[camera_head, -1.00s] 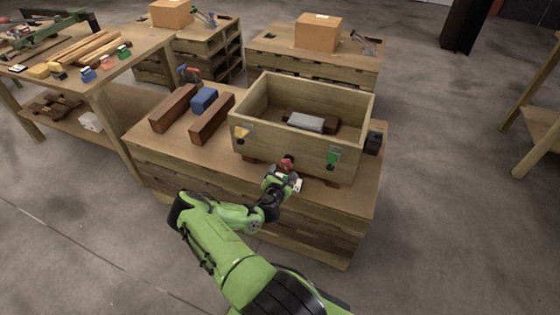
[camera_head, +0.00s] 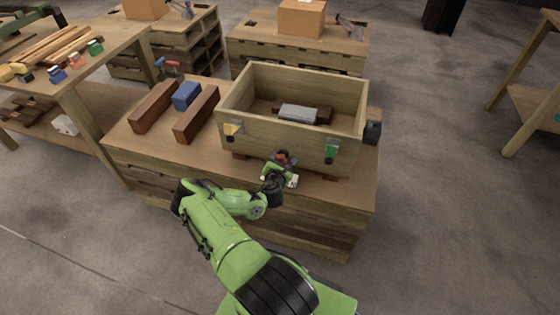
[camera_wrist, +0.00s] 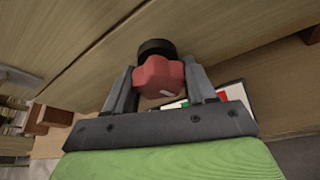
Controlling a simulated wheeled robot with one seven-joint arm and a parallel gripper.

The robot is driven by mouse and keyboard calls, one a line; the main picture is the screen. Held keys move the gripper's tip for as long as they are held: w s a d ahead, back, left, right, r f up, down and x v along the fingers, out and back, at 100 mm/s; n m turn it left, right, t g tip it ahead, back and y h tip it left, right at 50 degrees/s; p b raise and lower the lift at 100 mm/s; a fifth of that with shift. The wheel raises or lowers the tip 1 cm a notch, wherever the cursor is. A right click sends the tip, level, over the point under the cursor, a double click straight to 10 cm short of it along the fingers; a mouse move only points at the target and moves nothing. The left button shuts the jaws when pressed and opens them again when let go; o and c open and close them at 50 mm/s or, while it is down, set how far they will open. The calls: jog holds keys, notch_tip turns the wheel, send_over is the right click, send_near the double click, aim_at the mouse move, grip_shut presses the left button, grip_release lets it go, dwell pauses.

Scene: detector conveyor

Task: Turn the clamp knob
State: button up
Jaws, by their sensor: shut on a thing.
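The clamp knob (camera_wrist: 158,76) is red and lobed, with a black collar (camera_wrist: 157,47) behind it, on the front wall of the wooden box (camera_head: 258,140). In the wrist view my gripper (camera_wrist: 162,82) has one grey finger on each side of the knob, shut on it. In the head view the knob (camera_head: 282,156) shows as a small red spot at the end of my gripper (camera_head: 281,162), which hides part of it. A white card with green and red marks (camera_wrist: 205,98) lies behind the fingers.
The box holds a grey block (camera_head: 299,113) and stands on a wooden workbench (camera_head: 140,148). Brown blocks (camera_head: 196,114) and a blue block (camera_head: 187,95) lie to its left. A yellow piece (camera_head: 233,130) and a green piece (camera_head: 332,148) are on the box front.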

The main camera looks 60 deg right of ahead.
jog(key=shift+f+m+b, duration=0.1)
jog(key=shift+m+b, duration=0.2)
jog(key=shift+b, duration=0.05)
jog(key=o, duration=0.9)
jog(key=shift+o, duration=0.2)
jog(key=shift+w+a, duration=0.1)
